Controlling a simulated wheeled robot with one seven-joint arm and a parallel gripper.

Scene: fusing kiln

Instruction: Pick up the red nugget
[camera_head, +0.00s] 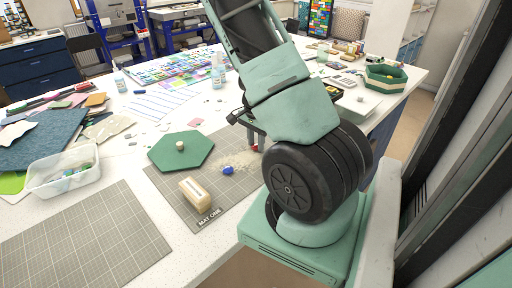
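A small red piece, likely the red nugget (255,149), shows just under my gripper (256,142) in the head view, at the right side of the grey mat labelled MAT ONE. My teal arm and its dark wheel-like joint cover the area to the right of it. The grey fingers point down at the red piece, one on each side as far as I can see. The view is too small to tell whether they touch it or how far apart they are. A blue nugget (227,169) lies on the mat to the left and nearer.
On MAT ONE (172,187) are pale crumbs (240,160) and a wooden-topped block (196,191). A green hexagonal lid (170,154) lies at its far left edge. A clear tub (62,187) stands left; a green hexagonal box (385,84) is back right. Bottles stand behind.

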